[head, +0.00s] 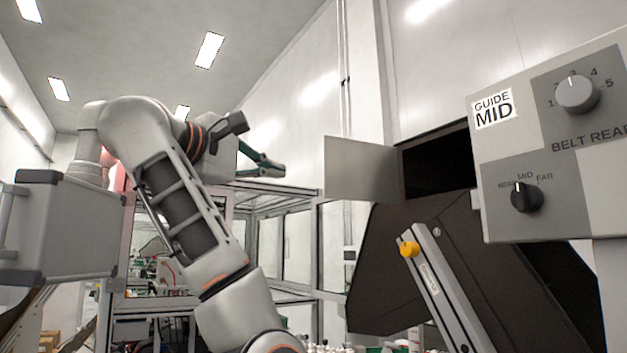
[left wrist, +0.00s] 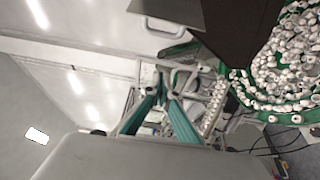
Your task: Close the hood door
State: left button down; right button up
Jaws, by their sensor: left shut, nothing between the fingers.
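The hood door (head: 360,170) looks to be the flat grey panel standing open to the left of the dark hood opening (head: 437,165). In the left wrist view a grey panel edge (left wrist: 168,12), likely the same door, shows at the top. My left gripper (head: 277,169) has green fingers, is shut and empty, and hangs in the air to the left of the door, apart from it in the picture. Its fingers also show in the left wrist view (left wrist: 163,85). My right gripper is not in view.
A control panel (head: 525,215) with two knobs stands at the right. A slanted grey rail (head: 445,290) with a yellow knob is below the hood. A glass-walled frame (head: 290,245) stands behind my left arm. The left wrist view shows a bowl of white caps (left wrist: 285,75).

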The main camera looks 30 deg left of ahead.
pick_arm(q)
jog(key=w+d+p, duration=0.4)
jog(key=w+d, duration=0.1)
jog(key=w, duration=0.2)
jog(key=shift+w, duration=0.4)
jog(key=shift+s+d, duration=0.1)
jog(key=shift+d, duration=0.05)
